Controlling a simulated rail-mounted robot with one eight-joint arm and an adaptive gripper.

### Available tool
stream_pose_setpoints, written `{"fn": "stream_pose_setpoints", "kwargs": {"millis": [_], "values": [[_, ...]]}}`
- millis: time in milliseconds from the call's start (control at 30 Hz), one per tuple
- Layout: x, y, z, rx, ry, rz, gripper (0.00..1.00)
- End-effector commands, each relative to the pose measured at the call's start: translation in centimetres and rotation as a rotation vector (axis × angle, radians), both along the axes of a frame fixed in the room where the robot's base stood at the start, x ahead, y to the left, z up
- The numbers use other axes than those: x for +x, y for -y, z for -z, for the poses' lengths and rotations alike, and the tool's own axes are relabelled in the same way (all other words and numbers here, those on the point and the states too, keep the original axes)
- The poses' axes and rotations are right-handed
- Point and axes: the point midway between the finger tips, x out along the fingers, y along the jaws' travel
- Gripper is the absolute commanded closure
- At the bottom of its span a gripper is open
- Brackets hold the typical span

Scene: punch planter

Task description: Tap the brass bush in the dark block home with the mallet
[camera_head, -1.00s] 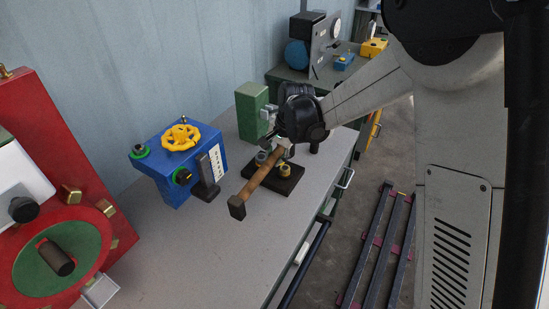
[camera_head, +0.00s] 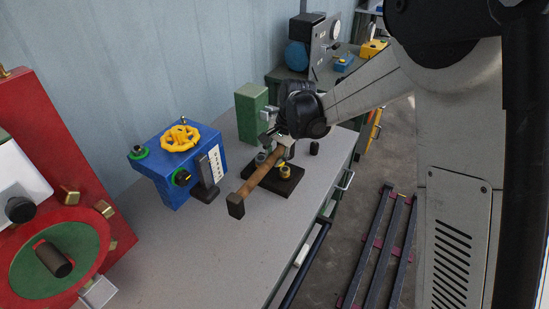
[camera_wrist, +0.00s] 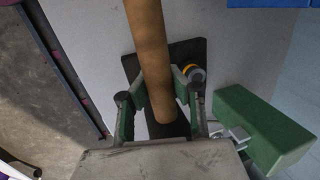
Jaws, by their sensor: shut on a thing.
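The mallet has a wooden handle (camera_head: 262,167) and a dark square head (camera_head: 236,205), at the lower left end in the head view. My gripper (camera_head: 287,146) is shut on the handle's other end. In the wrist view my gripper (camera_wrist: 160,105) clasps the handle (camera_wrist: 148,40); the head is out of frame. The dark block (camera_head: 292,187) lies on the bench under the handle. A brass bush (camera_head: 285,171) stands on it, right of the handle. A grey round piece (camera_head: 261,158) stands left of the handle; a grey piece with a yellow band (camera_wrist: 194,73) shows in the wrist view.
A blue box with a yellow handwheel (camera_head: 180,138) stands left of the mallet. A green block (camera_head: 250,112) stands behind. A small black cylinder (camera_head: 314,148) stands right of my gripper. A red panel (camera_head: 50,140) is at far left. The bench front (camera_head: 215,255) is clear.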

Motion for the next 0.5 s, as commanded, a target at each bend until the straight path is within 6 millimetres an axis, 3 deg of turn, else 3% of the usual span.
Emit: {"fn": "stream_pose_setpoints", "kwargs": {"millis": [267, 500], "values": [[0.0, 0.0, 0.1, 0.000, 0.000, 0.000, 1.00], [0.0, 0.0, 2.9, 0.000, 0.000, 0.000, 1.00]]}}
